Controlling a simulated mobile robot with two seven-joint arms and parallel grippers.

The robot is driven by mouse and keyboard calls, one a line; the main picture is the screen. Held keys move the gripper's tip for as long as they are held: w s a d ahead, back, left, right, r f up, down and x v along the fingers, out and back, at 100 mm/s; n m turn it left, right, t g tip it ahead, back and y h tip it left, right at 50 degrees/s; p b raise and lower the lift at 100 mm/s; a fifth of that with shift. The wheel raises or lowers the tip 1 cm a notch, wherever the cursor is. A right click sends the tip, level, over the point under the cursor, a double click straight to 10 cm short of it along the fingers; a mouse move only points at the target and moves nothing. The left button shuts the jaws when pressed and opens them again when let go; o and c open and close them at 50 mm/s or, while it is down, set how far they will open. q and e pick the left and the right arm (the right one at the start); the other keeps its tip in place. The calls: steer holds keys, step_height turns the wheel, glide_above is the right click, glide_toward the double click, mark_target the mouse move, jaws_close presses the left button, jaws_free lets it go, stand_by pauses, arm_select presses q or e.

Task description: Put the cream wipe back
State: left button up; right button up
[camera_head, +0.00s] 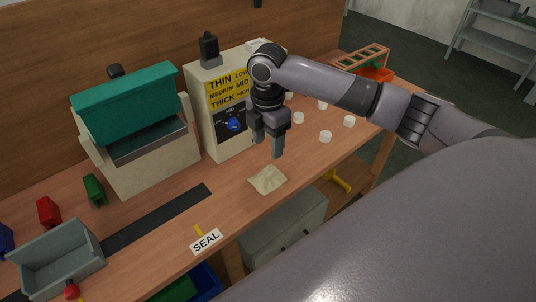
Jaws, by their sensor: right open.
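The cream wipe (268,180) lies crumpled and flat on the wooden bench, near its front edge. My right gripper (265,148) is open above and just behind the wipe, its fingers pointing down. It looks empty and apart from the wipe. My left gripper does not show.
A beige box with a blue knob and a yellow THIN/MEDIUM/THICK label (228,90) stands behind my gripper. A teal-topped machine (135,110) stands left of it. Several white round pieces (325,136) lie to the right. A grey bin (62,262) and SEAL card (206,241) are at the left.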

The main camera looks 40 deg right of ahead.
steer(key=shift+r, duration=1.55)
steer(key=s+a+f+m+t+y, duration=0.2)
steer(key=s+a+f+m, duration=0.3)
steer(key=s+a+f, duration=0.7)
steer(key=s+d+m+t+h, duration=0.1)
steer(key=s+d+m, duration=0.2)
steer(key=s+m, duration=0.35)
steer(key=s+d+m+t+h, duration=0.1)
steer(key=s+d+m, duration=0.2)
steer(key=s+m, duration=0.35)
steer(key=w+a+f+n+t+y+p, duration=0.1)
steer(key=w+a+f+t+y+p, duration=0.1)
steer(key=w+f+t, duration=0.4)
steer(key=shift+w+a+f+n+p, duration=0.3)
steer(key=shift+a+p, duration=0.25)
steer(key=shift+a, duration=0.25)
